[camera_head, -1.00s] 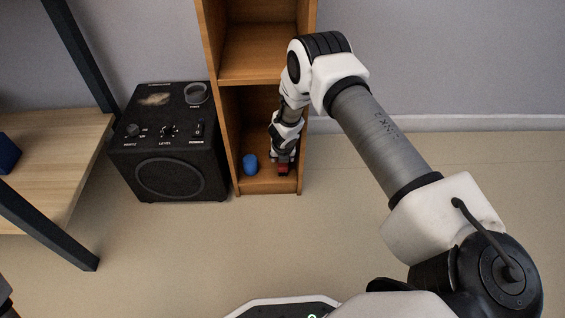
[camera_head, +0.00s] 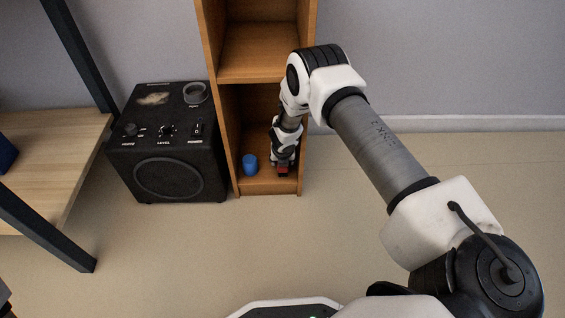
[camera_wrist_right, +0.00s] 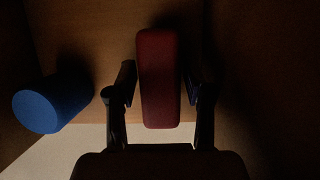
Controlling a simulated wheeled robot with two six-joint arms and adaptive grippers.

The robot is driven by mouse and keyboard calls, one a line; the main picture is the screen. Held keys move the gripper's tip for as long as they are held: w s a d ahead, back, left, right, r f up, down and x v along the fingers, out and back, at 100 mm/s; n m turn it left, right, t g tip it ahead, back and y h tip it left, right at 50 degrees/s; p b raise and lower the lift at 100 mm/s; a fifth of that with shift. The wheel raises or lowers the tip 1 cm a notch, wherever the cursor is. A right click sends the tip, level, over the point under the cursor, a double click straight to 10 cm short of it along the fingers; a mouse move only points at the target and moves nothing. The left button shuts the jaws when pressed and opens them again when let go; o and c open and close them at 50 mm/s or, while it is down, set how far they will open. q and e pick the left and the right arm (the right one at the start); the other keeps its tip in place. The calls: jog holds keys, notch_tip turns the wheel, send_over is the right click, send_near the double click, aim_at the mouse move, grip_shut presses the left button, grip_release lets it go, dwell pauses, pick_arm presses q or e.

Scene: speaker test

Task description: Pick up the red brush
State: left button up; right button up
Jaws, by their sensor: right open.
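The red brush (camera_head: 283,171) is on the floor of the lower compartment of the wooden shelf (camera_head: 270,188), mostly hidden under my right gripper (camera_head: 283,160) in the head view. In the right wrist view the red brush (camera_wrist_right: 158,65) shows as a dark red, rounded block. My right gripper (camera_wrist_right: 160,95) is open there, with one finger on each side of the brush. A gap shows on the left side; the right side is too dark to judge contact. My left gripper is out of view.
The shelf's side walls are close around my right gripper. A black speaker (camera_head: 168,150) stands left of the shelf. The floor in front is clear.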

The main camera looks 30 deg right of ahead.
jog(key=c, duration=0.9)
jog(key=shift+c, duration=0.2)
